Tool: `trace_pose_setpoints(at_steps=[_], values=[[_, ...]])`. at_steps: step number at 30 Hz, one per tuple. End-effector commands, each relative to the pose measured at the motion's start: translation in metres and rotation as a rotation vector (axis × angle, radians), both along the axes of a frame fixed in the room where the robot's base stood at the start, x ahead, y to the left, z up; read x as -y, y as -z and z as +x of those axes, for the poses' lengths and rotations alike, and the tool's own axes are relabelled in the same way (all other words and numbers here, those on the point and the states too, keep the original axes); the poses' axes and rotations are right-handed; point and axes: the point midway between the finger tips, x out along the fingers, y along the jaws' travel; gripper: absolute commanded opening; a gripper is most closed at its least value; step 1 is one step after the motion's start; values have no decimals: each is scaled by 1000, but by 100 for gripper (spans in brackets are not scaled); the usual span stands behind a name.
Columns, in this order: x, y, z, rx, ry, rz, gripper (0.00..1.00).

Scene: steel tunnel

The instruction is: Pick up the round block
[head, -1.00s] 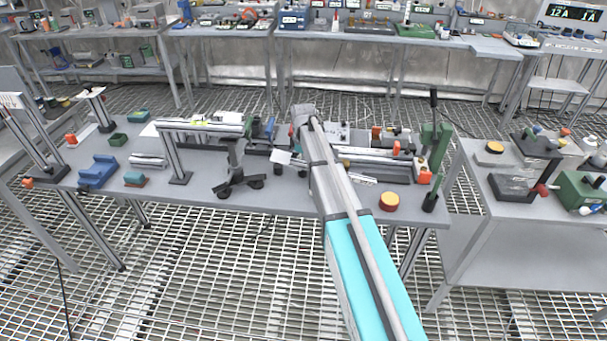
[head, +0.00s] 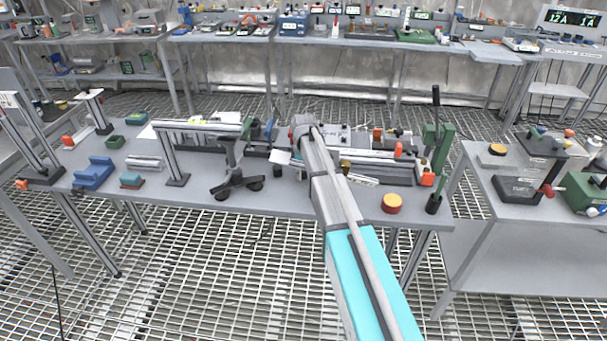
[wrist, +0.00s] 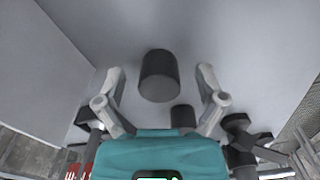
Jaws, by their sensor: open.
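A dark grey round block (wrist: 160,75) stands upright on the grey table in the wrist view. My gripper (wrist: 161,76) is open, with one pale finger on each side of this block and a gap to each; it is not gripped. A second, smaller dark cylinder (wrist: 183,117) stands close by, nearer my teal wrist housing. In the head view a small dark cylinder (head: 277,171) shows left of my arm; I cannot tell which of the two it is. My arm hides the table behind it, and my fingers cannot be made out there.
A black-footed stand (head: 237,184) is close on the left in the head view. A red and yellow round button-like piece (head: 392,203) lies right of my arm. Metal rails and a green clamp (head: 437,140) crowd the right side. The table's front edge is mostly clear.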

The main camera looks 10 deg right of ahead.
Motion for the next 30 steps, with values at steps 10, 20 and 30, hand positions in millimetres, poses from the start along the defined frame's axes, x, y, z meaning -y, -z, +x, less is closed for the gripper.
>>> trace_pose_setpoints(at_steps=[10, 20, 30], values=[[0, 0, 0, 0, 0, 0, 63], [0, 0, 0, 0, 0, 0, 2], [-1, -1, 0, 0, -1, 0, 0]])
